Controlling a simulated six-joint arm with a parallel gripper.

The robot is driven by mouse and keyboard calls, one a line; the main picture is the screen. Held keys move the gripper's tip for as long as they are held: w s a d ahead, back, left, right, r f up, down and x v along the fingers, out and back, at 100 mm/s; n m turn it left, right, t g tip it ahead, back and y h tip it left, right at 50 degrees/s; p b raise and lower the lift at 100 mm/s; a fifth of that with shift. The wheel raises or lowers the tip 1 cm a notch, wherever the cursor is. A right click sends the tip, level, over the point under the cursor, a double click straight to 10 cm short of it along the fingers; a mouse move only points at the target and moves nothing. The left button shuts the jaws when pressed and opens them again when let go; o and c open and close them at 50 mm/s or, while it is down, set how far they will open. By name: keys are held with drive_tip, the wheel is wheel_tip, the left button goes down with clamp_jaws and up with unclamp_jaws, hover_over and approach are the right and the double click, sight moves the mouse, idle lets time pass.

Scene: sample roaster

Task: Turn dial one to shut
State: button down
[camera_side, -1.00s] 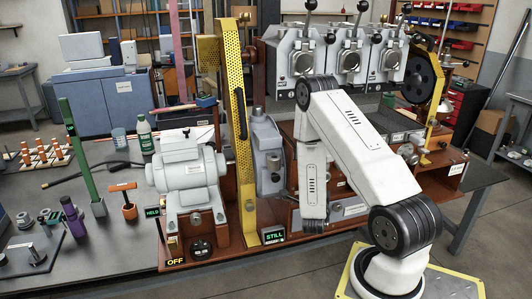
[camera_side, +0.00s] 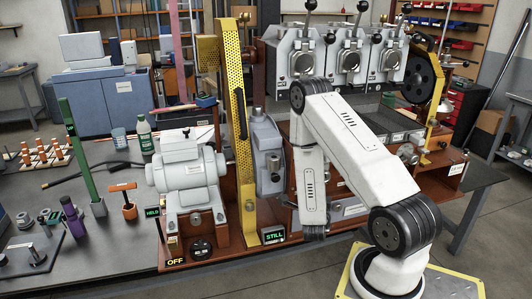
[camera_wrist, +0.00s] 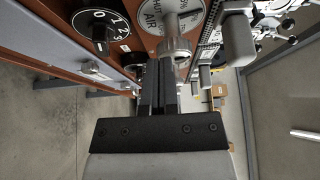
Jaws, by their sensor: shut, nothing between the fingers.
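In the wrist view a round grey plate (camera_wrist: 158,12) is lettered AIR and, partly cut off, what reads as SHUT. A silver knob (camera_wrist: 176,48) stands out in front of it. To its left is a black dial (camera_wrist: 92,26) with white numbers on a brown panel. My gripper (camera_wrist: 158,66) is shut and empty, its dark fingers pointing toward the panel. The fingertips lie just beside and below the silver knob in the picture; I cannot tell whether they touch it. In the side view my arm hides the fingers and this plate.
A grey rounded handle (camera_wrist: 238,38) and a perforated panel stand close on the right in the wrist view. In the side view a yellow perforated guard (camera_side: 237,130) and a grey motor (camera_side: 187,172) stand left of my arm. Signs read STILL (camera_side: 273,236), HELD and OFF.

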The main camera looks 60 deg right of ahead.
drive_tip(key=s+a, duration=0.2)
drive_tip(key=shift+s+a, duration=0.35)
drive_tip(key=shift+a, duration=0.05)
drive_tip(key=shift+r, duration=0.15)
drive_tip(key=r, duration=0.2)
drive_tip(key=shift+s+a+r, duration=0.25)
drive_tip(key=shift+s+r, duration=0.1)
drive_tip(key=shift+s, duration=0.05)
drive_tip(key=shift+w+d, duration=0.1)
drive_tip(key=w+d, duration=0.4)
drive_tip(key=shift+w+d, duration=0.35)
drive_tip(key=shift+d, duration=0.05)
idle(0.4)
drive_tip(key=shift+s+d+f, duration=0.15)
drive_tip(key=shift+s+d, duration=0.05)
idle(1.1)
